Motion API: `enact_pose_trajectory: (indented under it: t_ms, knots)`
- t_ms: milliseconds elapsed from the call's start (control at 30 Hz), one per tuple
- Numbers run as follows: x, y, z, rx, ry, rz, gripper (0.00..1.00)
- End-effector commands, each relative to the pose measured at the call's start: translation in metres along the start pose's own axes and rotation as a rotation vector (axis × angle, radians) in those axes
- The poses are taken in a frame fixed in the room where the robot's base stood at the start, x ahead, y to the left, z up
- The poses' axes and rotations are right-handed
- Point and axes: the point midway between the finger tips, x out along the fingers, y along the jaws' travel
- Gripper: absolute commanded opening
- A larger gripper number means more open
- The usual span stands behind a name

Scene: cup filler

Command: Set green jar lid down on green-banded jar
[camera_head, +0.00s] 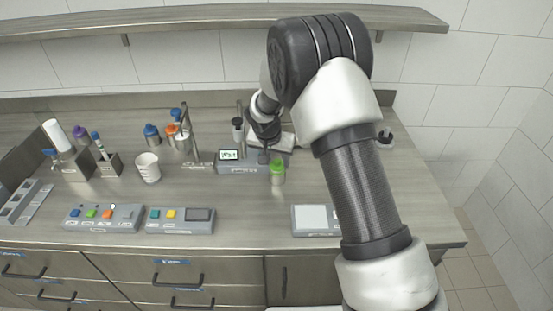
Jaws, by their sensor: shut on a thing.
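The green-banded jar (277,175) stands upright on the counter, right of middle, with bright green at its top. I cannot tell at this size how much of that green is band and how much is lid. My gripper (264,156) points down just behind and left of the jar's top, beside the small display unit. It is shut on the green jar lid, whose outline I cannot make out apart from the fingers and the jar. Whether lid and jar touch is unclear.
A display unit (231,162) stands just left of the jar. Further left are a white beaker (147,168), a stand (187,130) and blue (152,134) and orange-topped (172,137) bottles. Button panels (104,217) (180,219) and a scale (312,219) line the front. Counter in front of the jar is clear.

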Motion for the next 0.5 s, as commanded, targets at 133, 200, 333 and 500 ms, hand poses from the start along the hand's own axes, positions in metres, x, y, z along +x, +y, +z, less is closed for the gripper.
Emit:
enact_pose_trajectory:
  t_ms: [133,200,333,500]
  knots:
    - [-0.0005,-0.0004,-0.0007,0.000,0.002,-0.001,0.19]
    - [-0.0002,-0.0004,-0.0005,0.000,0.002,-0.001,0.19]
    - [0.0036,-0.0004,0.0011,0.000,0.002,-0.001,0.19]
    - [0.0019,-0.0004,0.0005,0.000,0.001,-0.001,0.58]
